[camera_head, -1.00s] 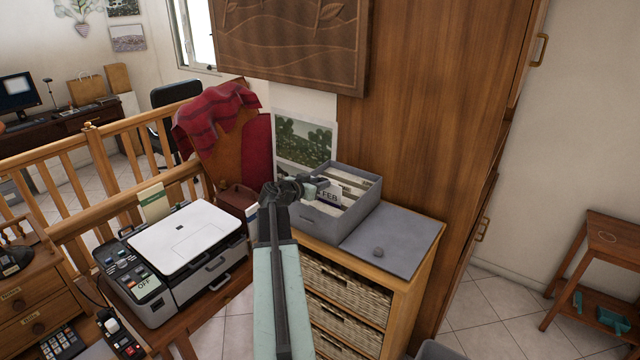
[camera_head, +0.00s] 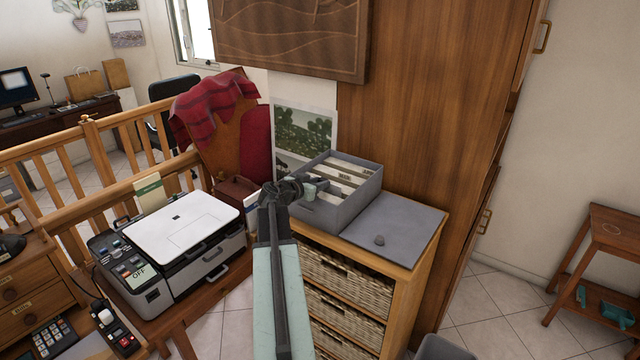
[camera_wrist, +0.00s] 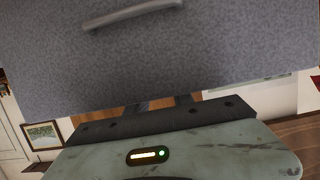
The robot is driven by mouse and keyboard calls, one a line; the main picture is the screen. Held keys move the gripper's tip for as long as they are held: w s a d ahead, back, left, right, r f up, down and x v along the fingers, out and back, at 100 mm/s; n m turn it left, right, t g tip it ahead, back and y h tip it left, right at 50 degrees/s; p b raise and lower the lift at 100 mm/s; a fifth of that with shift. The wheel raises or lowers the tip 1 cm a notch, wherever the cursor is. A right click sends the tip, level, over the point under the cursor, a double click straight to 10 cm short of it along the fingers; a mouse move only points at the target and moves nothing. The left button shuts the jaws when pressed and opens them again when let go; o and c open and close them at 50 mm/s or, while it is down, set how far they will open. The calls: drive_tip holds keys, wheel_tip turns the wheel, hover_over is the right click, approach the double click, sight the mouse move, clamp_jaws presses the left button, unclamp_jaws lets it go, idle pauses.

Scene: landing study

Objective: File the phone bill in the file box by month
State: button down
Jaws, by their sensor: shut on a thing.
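The grey file box (camera_head: 318,214) stands open on the wooden cabinet, with pale upright dividers (camera_head: 352,172) inside. My gripper (camera_head: 315,187) is at the box's left end, its tips at the rim. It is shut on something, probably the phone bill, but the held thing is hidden. In the wrist view the box's speckled grey wall (camera_wrist: 210,55) with its handle (camera_wrist: 132,15) fills the top. Its edge covers the fingertips (camera_wrist: 165,102). I cannot read any month label or make out the bill now.
A grey lid-like panel with a knob (camera_head: 398,230) lies right of the box on the cabinet (camera_head: 408,290). A leaning picture (camera_head: 303,128) stands behind the box. A printer (camera_head: 185,250) and wooden railing (camera_head: 60,150) are at left.

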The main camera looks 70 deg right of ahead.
drive_tip(key=c, duration=0.8)
unclamp_jaws()
wheel_tip(320, 180, up, 11)
drive_tip(key=p, duration=1.1)
